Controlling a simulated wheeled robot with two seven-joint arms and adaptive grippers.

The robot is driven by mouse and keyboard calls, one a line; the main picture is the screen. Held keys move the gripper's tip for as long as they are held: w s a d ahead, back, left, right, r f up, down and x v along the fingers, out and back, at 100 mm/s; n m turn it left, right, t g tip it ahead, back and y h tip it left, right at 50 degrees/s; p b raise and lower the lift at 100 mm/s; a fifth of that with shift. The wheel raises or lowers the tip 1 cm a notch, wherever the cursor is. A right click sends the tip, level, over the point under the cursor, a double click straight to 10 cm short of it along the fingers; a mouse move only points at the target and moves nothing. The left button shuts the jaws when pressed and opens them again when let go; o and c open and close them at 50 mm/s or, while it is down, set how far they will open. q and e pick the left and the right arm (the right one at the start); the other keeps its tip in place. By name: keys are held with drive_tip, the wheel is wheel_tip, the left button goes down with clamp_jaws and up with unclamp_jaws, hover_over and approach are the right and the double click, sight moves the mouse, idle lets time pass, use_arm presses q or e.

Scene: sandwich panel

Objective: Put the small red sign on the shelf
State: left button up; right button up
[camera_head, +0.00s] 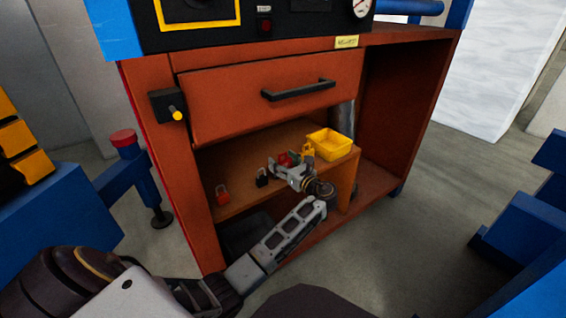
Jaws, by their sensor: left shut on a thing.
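My left arm reaches from the lower left into the open shelf (240,202) of the orange-brown cabinet. My left gripper (281,164) is over the shelf board, shut on a small red thing (284,158), which looks like the small red sign. The fingers hide much of it, and I cannot tell whether it touches the board. My right gripper is not in view.
On the shelf are a red padlock (222,196), a black padlock (262,178), a yellow padlock (308,151) and a yellow bin (330,144). A drawer (255,95) with a black handle juts out above. Bare board lies between the red and black padlocks.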

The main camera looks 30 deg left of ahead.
use_arm(q)
drive_tip(key=o, duration=1)
drive_tip(key=shift+o, duration=0.2)
drive_tip(key=shift+s+d+r+p, duration=0.15)
drive_tip(key=shift+s+d+p, duration=0.15)
drive_tip(key=shift+d, duration=0.4)
drive_tip(key=p+v, duration=0.4)
drive_tip(key=v, duration=0.6)
drive_tip(key=shift+d, duration=0.2)
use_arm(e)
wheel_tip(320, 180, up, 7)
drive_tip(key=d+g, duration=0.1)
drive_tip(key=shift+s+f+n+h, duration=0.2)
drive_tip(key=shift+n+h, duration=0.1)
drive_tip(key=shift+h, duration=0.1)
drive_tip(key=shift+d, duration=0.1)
